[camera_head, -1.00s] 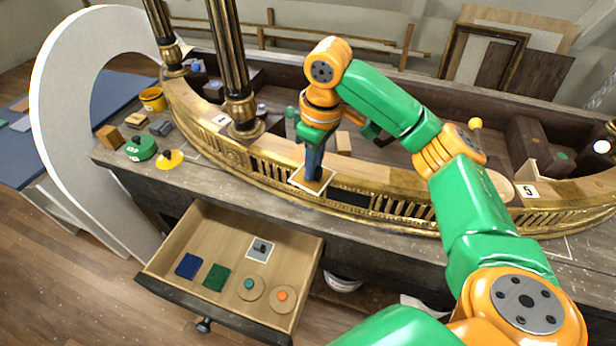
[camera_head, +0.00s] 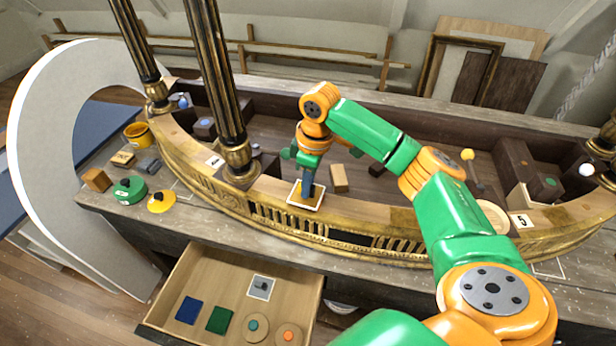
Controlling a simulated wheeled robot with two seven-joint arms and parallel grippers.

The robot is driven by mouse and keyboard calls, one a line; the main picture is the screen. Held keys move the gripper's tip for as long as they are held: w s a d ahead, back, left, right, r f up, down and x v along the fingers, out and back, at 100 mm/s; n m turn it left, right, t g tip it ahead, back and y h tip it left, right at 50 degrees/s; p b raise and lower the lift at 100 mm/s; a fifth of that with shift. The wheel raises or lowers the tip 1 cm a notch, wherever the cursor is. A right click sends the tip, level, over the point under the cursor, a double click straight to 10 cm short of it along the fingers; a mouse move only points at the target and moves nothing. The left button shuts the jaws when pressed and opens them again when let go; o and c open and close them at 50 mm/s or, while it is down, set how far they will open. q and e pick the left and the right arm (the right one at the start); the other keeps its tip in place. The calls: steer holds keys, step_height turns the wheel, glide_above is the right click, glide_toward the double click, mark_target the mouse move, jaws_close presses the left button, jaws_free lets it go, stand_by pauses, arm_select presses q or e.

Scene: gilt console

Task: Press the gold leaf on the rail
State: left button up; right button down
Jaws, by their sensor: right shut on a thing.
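The gold leaf (camera_head: 295,200) is a small square with a pale border. It lies on the curved gilt rail (camera_head: 370,214), left of the middle of the rail's front. My right gripper (camera_head: 308,174) is above it, shut on a slim blue-grey tool (camera_head: 308,188) that points down. The tool's lower end stands over the square and seems to touch it; firm contact cannot be made out. The tool hides part of the leaf. My left gripper is not in view.
Dark gilt columns (camera_head: 216,75) stand on the rail to the left. A yellow cup (camera_head: 138,134), a green knobbed disc (camera_head: 130,190) and a yellow one (camera_head: 161,202) stand at left. An open drawer (camera_head: 235,265) juts out below with several small pieces. A "5" card (camera_head: 522,221) lies right.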

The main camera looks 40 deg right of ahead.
steer(key=shift+s+r, duration=0.1)
steer(key=shift+s, duration=0.1)
steer(key=shift+w, duration=0.15)
stand_by(0.4)
steer(key=shift+f, duration=0.75)
stand_by(1.2)
steer(key=shift+r, duration=3.6)
steer(key=shift+a+f, duration=0.1)
